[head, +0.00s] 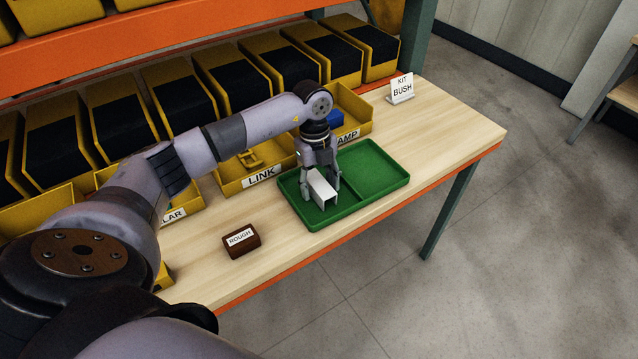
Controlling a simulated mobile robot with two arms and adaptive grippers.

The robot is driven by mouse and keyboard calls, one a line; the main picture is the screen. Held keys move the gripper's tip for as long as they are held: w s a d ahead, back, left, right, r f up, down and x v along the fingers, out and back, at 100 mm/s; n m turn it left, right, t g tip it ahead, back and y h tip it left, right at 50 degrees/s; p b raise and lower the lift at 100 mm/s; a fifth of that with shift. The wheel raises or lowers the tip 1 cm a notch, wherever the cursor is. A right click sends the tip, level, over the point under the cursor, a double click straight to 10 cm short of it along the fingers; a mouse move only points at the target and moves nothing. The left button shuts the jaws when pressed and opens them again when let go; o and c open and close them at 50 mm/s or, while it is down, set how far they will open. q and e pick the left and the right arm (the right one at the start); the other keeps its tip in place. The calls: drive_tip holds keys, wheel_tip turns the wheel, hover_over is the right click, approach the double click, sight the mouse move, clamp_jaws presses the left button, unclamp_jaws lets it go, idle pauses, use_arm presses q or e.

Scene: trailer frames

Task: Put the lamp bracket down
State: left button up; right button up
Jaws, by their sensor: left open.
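The lamp bracket (322,188), a pale white-grey channel-shaped piece, is tilted in the left part of the green tray (372,173). My left gripper (321,197) points down over the tray, its fingers open on either side of the bracket. Whether a finger touches the bracket, I cannot tell. The gripper hides the bracket's far end. My right gripper is not in view.
Yellow bins labelled LINK (262,177) and one ending in AMP (348,135) stand behind the tray. A brown block marked ROUGH (241,241) sits front left. A KIT BUSH card (401,88) stands back right. The right tabletop (455,130) is clear.

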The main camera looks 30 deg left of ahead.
sight(316, 179)
use_arm(q)
wheel_tip(316, 179, up, 12)
drive_tip(key=a+b, duration=0.1)
drive_tip(key=b, duration=0.1)
drive_tip(key=shift+w+a, duration=0.15)
drive_tip(key=shift+w, duration=0.15)
drive_tip(key=shift+f, duration=0.1)
